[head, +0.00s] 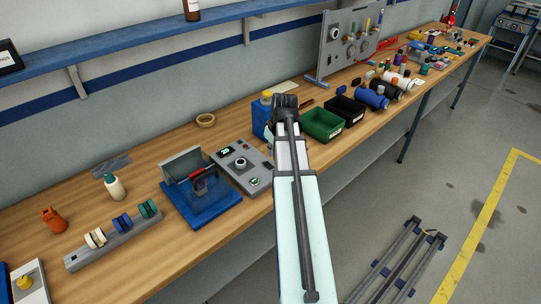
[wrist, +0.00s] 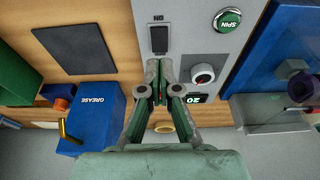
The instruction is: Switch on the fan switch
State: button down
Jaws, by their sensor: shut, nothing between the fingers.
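The fan switch (wrist: 160,39) is a black rocker in a grey control panel (wrist: 205,55), seen at the top middle of the wrist view. A small dark label sits above it. In the head view the panel (head: 228,176) lies on the bench beside the blue machine, with a dark switch at its right side. My gripper (wrist: 159,66) is shut and empty. In the wrist view its fingertips appear just below the switch, over the panel; whether they touch anything cannot be told.
A dial (wrist: 203,74), a green SPIN button (wrist: 228,20) and a display (wrist: 194,98) are close to the right. A blue GREASE can (wrist: 92,112) stands to the left. A green bin (head: 322,124) and a blue machine (head: 205,207) flank this area.

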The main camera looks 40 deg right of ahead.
jog(key=s+b+v, duration=0.1)
jog(key=b+v, duration=0.1)
jog(key=v, duration=0.5)
jog(key=shift+s, duration=0.45)
jog(key=shift+f, duration=0.1)
